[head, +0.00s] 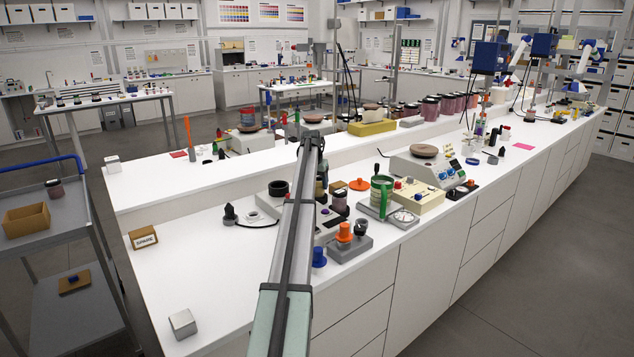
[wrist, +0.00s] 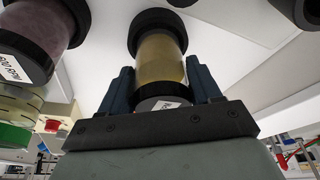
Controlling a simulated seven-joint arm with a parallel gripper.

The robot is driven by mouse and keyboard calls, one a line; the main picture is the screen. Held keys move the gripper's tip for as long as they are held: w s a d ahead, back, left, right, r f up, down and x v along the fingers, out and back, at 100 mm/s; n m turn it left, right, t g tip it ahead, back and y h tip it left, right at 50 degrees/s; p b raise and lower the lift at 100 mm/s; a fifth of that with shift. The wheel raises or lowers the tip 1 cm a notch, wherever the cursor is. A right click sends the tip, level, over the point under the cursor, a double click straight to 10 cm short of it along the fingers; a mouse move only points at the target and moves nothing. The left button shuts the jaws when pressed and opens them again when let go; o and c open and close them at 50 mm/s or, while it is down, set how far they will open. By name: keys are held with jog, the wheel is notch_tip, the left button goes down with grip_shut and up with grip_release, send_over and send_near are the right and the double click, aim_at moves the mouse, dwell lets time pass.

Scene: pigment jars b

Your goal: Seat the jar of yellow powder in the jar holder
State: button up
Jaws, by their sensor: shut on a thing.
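In the wrist view the jar of yellow powder (wrist: 161,62) stands between the two blue fingers of my gripper (wrist: 158,80). The fingers are shut on its sides. The jar is clear, with a black band at each end, and a white label shows on the near end. In the head view my arm hides most of the gripper, and I cannot make out the yellow jar there. I cannot tell for sure which fixture is the jar holder, or whether the jar touches anything below it.
A jar of purplish powder (wrist: 32,32) is close on the left in the wrist view. In the head view, a black ring-shaped part (head: 278,188), green sieves (head: 381,190), a cream device (head: 418,196) and orange-knobbed weights (head: 345,232) crowd the bench. The bench's near left is mostly clear.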

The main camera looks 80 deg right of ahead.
jog(key=shift+f, duration=0.95)
jog(key=o, duration=1.5)
jog(key=v, duration=1.3)
jog(key=shift+a+r, duration=0.2)
jog(key=shift+r, duration=0.1)
